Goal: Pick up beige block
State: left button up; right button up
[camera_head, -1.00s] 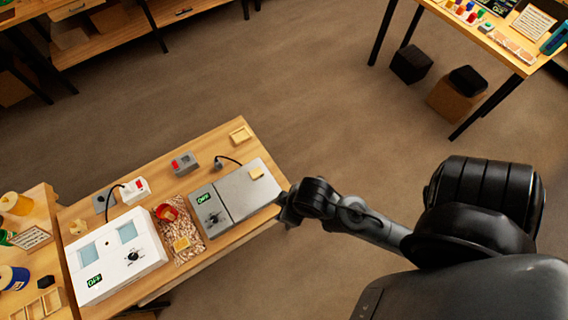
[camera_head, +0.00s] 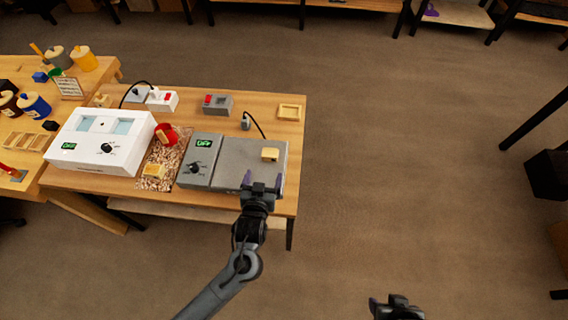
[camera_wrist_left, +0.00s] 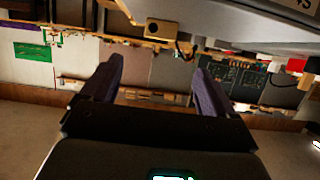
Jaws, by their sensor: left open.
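A small beige block (camera_head: 270,154) lies on the right part of the grey device's flat top (camera_head: 235,172) in the head view. My left gripper (camera_head: 263,182) is open at the device's front edge, its two purple-grey fingers pointing at the block, apart from it. In the left wrist view the open fingers (camera_wrist_left: 157,82) have nothing between them at the tips; a beige block (camera_wrist_left: 162,29) shows beyond them. A second beige block (camera_head: 153,171) lies on the speckled mat. My right gripper (camera_head: 396,307) shows only partly at the bottom edge; its jaws are unclear.
A white box with a dial (camera_head: 100,150) and a red cup (camera_head: 166,134) stand left of the grey device. A grey switch box (camera_head: 217,104), a cabled plug (camera_head: 246,122) and a shallow wooden tray (camera_head: 290,112) lie behind it. The table's right edge is close; open floor lies beyond.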

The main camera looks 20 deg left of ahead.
pick_arm(q)
jog(key=shift+w+a+f, duration=0.15)
jog(key=shift+w+a, duration=0.05)
jog(key=shift+w, duration=0.2)
jog(key=b, duration=0.1)
send_near(270, 152)
jog(key=shift+x, duration=1)
jog(key=shift+w+a+f+b, duration=0.1)
jog(key=shift+w+f+b, duration=0.25)
jog(key=shift+w, duration=0.3)
jog(key=shift+b+x, duration=0.35)
jog(key=shift+x, duration=1.7)
jog(key=shift+c, duration=0.3)
jog(key=c, duration=1.1)
jog(key=shift+r, duration=0.1)
